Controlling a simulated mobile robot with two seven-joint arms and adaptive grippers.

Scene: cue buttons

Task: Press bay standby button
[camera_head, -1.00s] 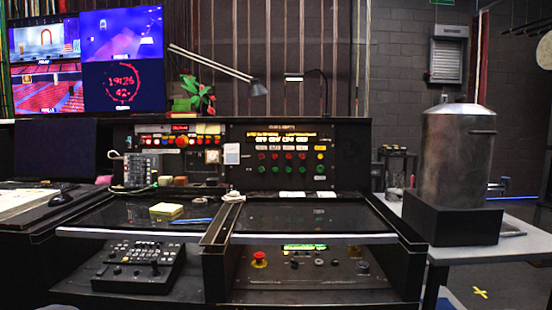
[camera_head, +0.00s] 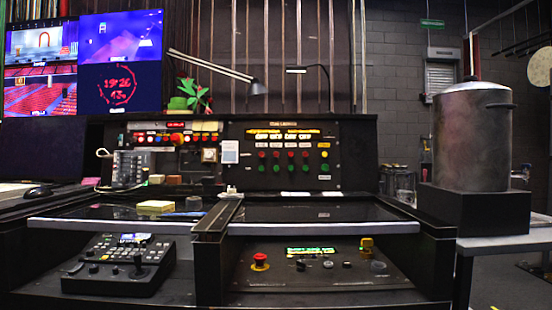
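The upright button panel (camera_head: 290,160) stands at the back of the black desk. It carries a row of red buttons (camera_head: 276,154) above a row of green buttons (camera_head: 290,168), with a yellow button (camera_head: 323,154) at the right end. Its labels are too small to read, so I cannot tell which button is bay standby. The lower desk panel (camera_head: 300,275) has a red mushroom button (camera_head: 260,262), a lit green display (camera_head: 310,250), several dark knobs and a yellow-topped control (camera_head: 366,246). Neither of my grippers is in view.
A control box with a joystick (camera_head: 120,265) sits front left. A yellow pad (camera_head: 155,206) lies on the desk's left half. A desk lamp (camera_head: 256,88) arches behind. A large metal urn (camera_head: 472,138) stands on a black block at right. Screens (camera_head: 84,62) hang back left.

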